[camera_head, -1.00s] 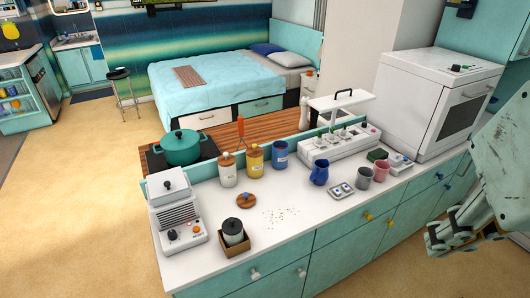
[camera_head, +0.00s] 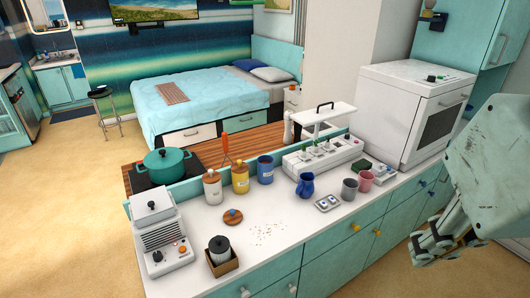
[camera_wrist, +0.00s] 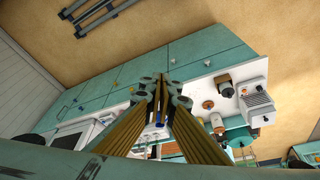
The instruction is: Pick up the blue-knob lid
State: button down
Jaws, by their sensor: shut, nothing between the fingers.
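The blue-knob lid (camera_head: 233,216) is a round wooden disc with a small blue knob. It lies flat on the white counter, in front of the canisters, and nothing covers it. In the wrist view a small brown disc (camera_wrist: 208,105) on the counter looks like the same lid; its knob is too small to make out there. My gripper (camera_head: 432,246) hangs at the far right, off the counter's front side and well away from the lid. In the wrist view my gripper (camera_wrist: 160,90) has its fingers together and empty.
Near the lid stand a white canister (camera_head: 212,187), a yellow canister (camera_head: 240,178), a blue canister (camera_head: 265,171) and a dark-lidded jar in a wooden box (camera_head: 222,262). A blue jug (camera_head: 306,186) and mugs stand farther right. Crumbs (camera_head: 269,232) lie beside the lid.

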dwell(0.4)
jog(key=c, duration=1.5)
grip_release()
jog(key=shift+w, duration=0.1)
